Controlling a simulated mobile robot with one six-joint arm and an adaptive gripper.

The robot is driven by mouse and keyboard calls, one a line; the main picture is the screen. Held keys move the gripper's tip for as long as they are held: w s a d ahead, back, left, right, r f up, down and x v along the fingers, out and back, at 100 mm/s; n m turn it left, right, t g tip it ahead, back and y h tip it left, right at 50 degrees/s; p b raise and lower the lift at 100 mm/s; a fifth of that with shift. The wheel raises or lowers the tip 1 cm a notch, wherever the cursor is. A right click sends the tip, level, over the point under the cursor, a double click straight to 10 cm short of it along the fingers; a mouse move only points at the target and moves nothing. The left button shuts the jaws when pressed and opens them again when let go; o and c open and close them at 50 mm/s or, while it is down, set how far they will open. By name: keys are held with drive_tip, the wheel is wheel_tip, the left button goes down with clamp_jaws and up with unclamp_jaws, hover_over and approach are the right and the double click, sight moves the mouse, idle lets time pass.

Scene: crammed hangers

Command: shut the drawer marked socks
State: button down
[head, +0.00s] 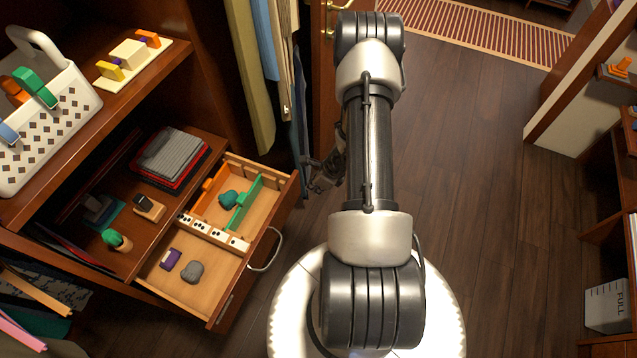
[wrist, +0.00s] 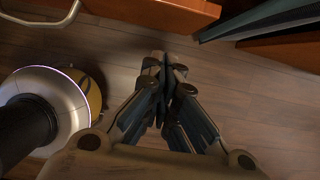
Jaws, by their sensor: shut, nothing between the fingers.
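An open wooden drawer (head: 285,198) sticks out of the wardrobe on the left in the head view. Its metal bar handle (head: 268,250) is on the front face. Inside are dividers, a teal bundle (head: 229,199), a grey bundle (head: 193,271) and a purple item (head: 171,258). No socks label is readable. My gripper (head: 318,178) is beside the drawer's far front corner, partly hidden behind my arm. In the wrist view my gripper (wrist: 166,62) is shut and empty above the floor, with a curved handle (wrist: 60,22) at upper left.
A shelf above the drawer bears a white basket (head: 50,120) and a small block tray (head: 135,60). Clothes (head: 285,70) hang behind the drawer, near my gripper. Floor (head: 470,180) to the right is clear. Another shelf unit (head: 610,160) stands at far right.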

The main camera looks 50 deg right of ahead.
drive_tip(key=shift+w+a+f+b, duration=0.1)
drive_tip(key=shift+w+a+f, duration=0.2)
drive_tip(key=shift+w+f, duration=0.35)
drive_tip(key=shift+w+a+f+b, duration=0.15)
drive_tip(key=shift+w+a+f, duration=0.15)
drive_tip(key=shift+w, duration=0.7)
drive_tip(key=shift+w+a+f+b, duration=0.1)
drive_tip(key=shift+w+a+f, duration=0.2)
drive_tip(key=shift+w+f, duration=0.35)
drive_tip(key=shift+w+r, duration=0.15)
drive_tip(key=shift+w, duration=0.1)
